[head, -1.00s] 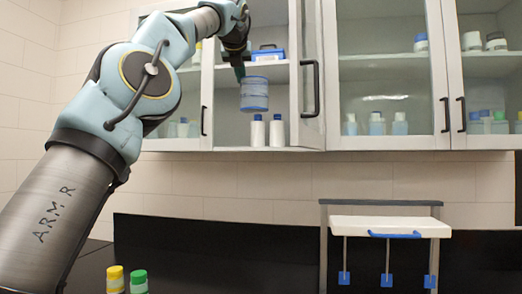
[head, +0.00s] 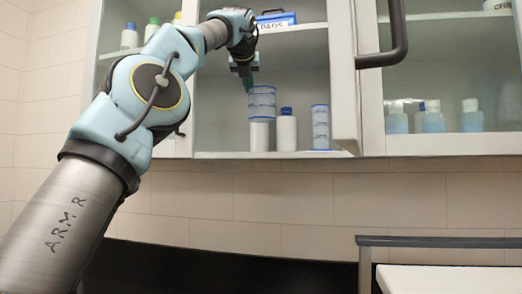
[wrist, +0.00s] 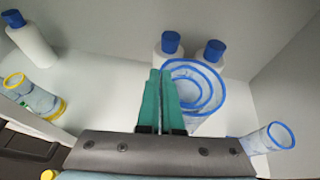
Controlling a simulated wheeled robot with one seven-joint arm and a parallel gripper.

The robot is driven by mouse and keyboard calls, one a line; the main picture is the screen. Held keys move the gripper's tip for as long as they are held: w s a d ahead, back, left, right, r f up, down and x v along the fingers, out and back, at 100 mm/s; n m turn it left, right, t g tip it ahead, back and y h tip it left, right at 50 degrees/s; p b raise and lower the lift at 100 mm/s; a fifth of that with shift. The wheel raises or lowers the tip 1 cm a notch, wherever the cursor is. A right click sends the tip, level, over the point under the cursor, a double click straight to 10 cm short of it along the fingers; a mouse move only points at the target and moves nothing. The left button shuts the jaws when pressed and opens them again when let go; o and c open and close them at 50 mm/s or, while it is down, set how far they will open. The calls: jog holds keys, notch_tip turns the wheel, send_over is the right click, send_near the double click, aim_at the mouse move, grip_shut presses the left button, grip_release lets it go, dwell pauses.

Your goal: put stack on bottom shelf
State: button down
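The stack (head: 262,103) is a clear, blue-rimmed set of nested round vessels. It hangs upright from my gripper (head: 247,82), in front of a white bottle, above the bottom shelf (head: 230,155) of the open cabinet. In the wrist view the teal fingers (wrist: 160,100) are close together at the left side of the stack's rims (wrist: 205,80), apparently pinching its wall. The stack's underside is hidden in the wrist view.
White bottles with blue caps (head: 287,130) stand on the bottom shelf behind the stack. A blue bin (head: 275,20) is on the shelf above. Bare shelf shows left of the bottles.

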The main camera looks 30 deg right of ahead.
jog(key=shift+w+f, duration=0.1)
jog(key=shift+f, duration=4.85)
jog(key=c, duration=1.1)
grip_release()
jog(key=shift+f, duration=0.1)
jog(key=shift+o, duration=0.2)
jog(key=b+v, duration=0.4)
jog(key=v, duration=0.8)
jog(key=shift+b, duration=0.35)
